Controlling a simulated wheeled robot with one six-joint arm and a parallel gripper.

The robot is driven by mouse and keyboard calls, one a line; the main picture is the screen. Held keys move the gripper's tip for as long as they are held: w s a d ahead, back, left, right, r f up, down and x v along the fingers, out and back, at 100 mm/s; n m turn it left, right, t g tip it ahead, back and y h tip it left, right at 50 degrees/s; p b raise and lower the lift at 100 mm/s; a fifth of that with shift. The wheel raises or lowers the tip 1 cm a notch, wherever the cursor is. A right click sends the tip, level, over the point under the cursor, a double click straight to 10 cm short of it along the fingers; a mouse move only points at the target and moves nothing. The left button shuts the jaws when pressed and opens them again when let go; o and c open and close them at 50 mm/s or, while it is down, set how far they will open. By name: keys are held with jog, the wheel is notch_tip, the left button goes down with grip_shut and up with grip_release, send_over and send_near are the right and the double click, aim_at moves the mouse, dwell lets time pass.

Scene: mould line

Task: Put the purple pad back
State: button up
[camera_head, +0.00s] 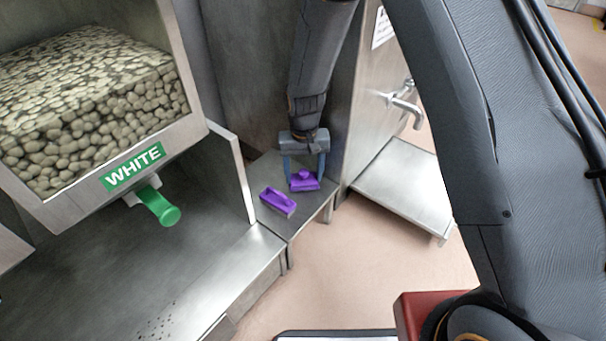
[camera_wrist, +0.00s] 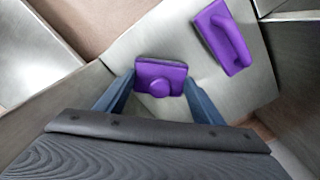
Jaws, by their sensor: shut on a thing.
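My gripper (camera_head: 304,177) reaches down over the small steel shelf (camera_head: 267,166), its two blue fingers shut on a purple pad with a round knob on top (camera_head: 304,184). In the wrist view the knobbed pad (camera_wrist: 160,75) sits between the fingers, with a thin dark edge at its far side. I cannot tell whether it rests on the shelf or hangs just above it. A second purple piece with a long raised handle (camera_head: 278,202) lies on the shelf to the left, apart from the gripper. It also shows in the wrist view (camera_wrist: 226,38).
A steel bin of pale pebbles, labelled WHITE (camera_head: 133,167), with a green handle (camera_head: 158,207), stands at left above a steel counter (camera_head: 190,275). A steel panel (camera_head: 370,90) with a tap (camera_head: 405,106) and a lower ledge (camera_head: 405,192) is at right. Bare floor lies in front.

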aim_at(302, 174)
jog(key=shift+f, duration=0.15)
jog(key=o, duration=1)
jog(key=shift+o, duration=0.2)
jog(key=shift+r, duration=0.45)
jog(key=r+p, duration=0.1)
jog(key=r, duration=0.1)
jog(key=r+p, duration=0.1)
jog(key=r, duration=0.2)
jog(key=r+p, duration=0.1)
jog(key=r, duration=0.2)
jog(key=shift+s+a+r+p, duration=0.2)
jog(key=shift+s+a+p, duration=0.05)
jog(key=shift+s+p, duration=0.1)
jog(key=s+a+r+n, duration=0.2)
jog(key=s+a+r, duration=0.1)
jog(key=s+r, duration=0.8)
jog(key=s+d+r+n, duration=0.1)
jog(key=s+r, duration=0.5)
jog(key=s, duration=0.4)
jog(key=s+d+r+n+y, duration=0.1)
jog(key=s+r+n, duration=0.1)
jog(key=s+r, duration=0.4)
jog(key=s, duration=0.5)
jog(key=shift+r+n+y, duration=0.3)
jog(key=shift+r, duration=0.1)
